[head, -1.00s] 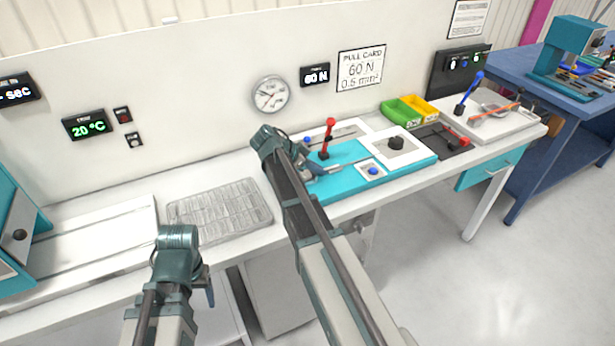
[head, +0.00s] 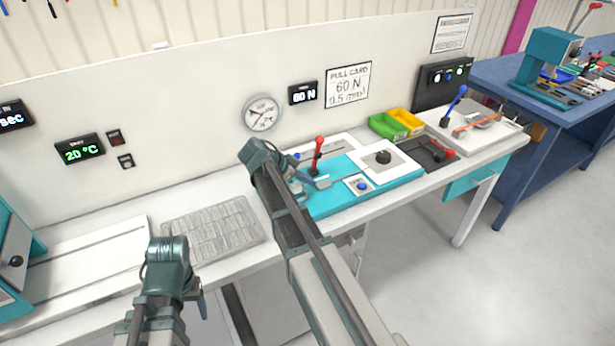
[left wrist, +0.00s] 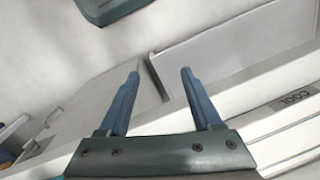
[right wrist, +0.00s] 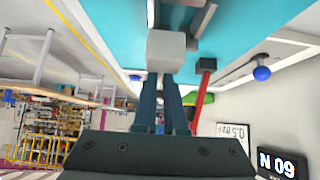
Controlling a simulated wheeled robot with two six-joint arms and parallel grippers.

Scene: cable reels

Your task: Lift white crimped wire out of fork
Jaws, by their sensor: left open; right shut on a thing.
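My right gripper (head: 322,183) is over the turquoise pull-test fixture (head: 404,178), beside its red lever (head: 317,155). In the right wrist view its fingers (right wrist: 168,80) are close together and shut, with a pale grey block (right wrist: 166,50) right at the tips. The white crimped wire is too small or hidden to make out, and so is the fork; what sits between the fingers is not clearly visible. My left gripper (head: 203,304) hangs at the bench's front edge; in the left wrist view its fingers (left wrist: 157,72) are apart with nothing between them.
A grey compartment tray (head: 212,230) lies left of the fixture. Green (head: 396,125) and yellow (head: 415,119) bins stand behind its right end. The blue knob (right wrist: 262,73) and red lever (right wrist: 200,100) are close to my right fingers. The floor in front is clear.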

